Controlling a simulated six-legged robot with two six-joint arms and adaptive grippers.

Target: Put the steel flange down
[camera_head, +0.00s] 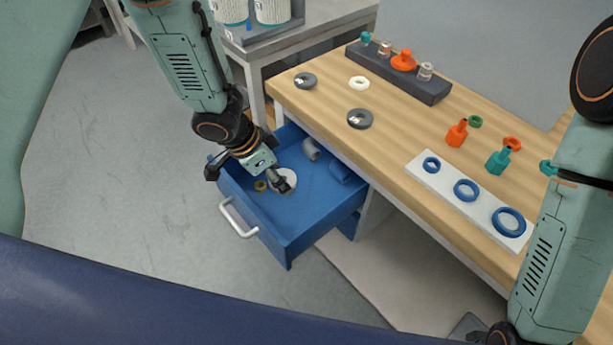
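A pale, light-grey disc (289,176), which looks like the steel flange, is in the open blue drawer (282,228). My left gripper (280,185) reaches down into the drawer, and its grey finger end overlaps the disc and hides part of it. I cannot tell whether the fingers are closed on the disc or only in front of it, nor whether the disc touches the drawer floor.
The drawer also holds a grey pipe fitting (311,149), a yellow ring (260,186) and a blue part (341,171). The wooden bench (405,133) carries dark discs (360,118), a white plate (445,187) with blue rings and a dark rack (425,87). The drawer's front right is clear.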

